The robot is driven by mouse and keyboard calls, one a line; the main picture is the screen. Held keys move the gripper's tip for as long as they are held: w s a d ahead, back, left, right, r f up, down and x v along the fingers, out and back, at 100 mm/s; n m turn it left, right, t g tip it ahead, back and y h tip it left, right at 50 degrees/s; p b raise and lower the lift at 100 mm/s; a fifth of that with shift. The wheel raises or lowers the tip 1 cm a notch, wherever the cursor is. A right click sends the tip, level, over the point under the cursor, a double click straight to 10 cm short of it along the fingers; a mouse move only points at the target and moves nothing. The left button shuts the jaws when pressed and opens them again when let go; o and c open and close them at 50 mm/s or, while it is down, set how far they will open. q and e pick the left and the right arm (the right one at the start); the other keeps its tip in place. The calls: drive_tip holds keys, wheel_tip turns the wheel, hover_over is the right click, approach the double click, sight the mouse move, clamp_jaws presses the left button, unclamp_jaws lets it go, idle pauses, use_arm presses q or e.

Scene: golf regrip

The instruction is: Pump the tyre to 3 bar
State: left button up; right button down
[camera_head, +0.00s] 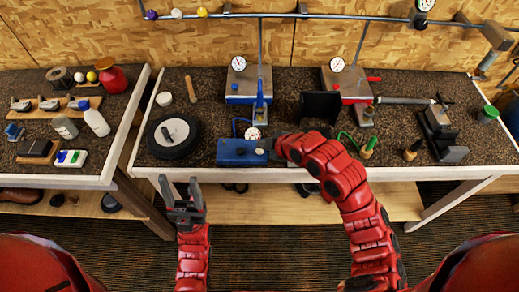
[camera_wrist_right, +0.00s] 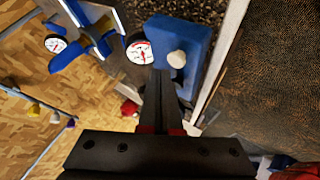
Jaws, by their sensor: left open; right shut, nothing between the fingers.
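The black tyre (camera_head: 160,148) lies flat at the left of the bench, with a pale hub and a dark knob at its middle. To its right, at the front edge, is a blue box (camera_head: 230,153) with a white-faced gauge (camera_head: 253,133) and a pale knob (camera_head: 260,151). In the right wrist view the blue box (camera_wrist_right: 190,35), gauge (camera_wrist_right: 139,50) and knob (camera_wrist_right: 177,58) are close to the fingertips. My right gripper (camera_head: 274,147) is shut and empty at the box's right end; contact with the knob is unclear. My left gripper (camera_head: 183,192) is open and empty, before the bench edge. The gauge reading is too small to tell.
A blue stand with a gauge (camera_head: 238,63) and a red one (camera_head: 337,64) stand at the back. A black panel (camera_head: 320,106) and green-tipped tools (camera_head: 367,150) are right of my right gripper. A side table (camera_head: 95,150) with bottles is at left.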

sight(263, 153)
drive_tip(key=shift+f, duration=0.1)
drive_tip(key=shift+f+b, duration=0.3)
drive_tip(key=shift+b, duration=0.3)
drive_tip(key=shift+f+b, duration=0.55)
drive_tip(key=shift+b, duration=0.05)
idle(0.4)
idle(3.2)
drive_tip(key=shift+r, duration=1)
drive_tip(key=shift+r+p, duration=1.1)
drive_tip(key=shift+r, duration=1.4)
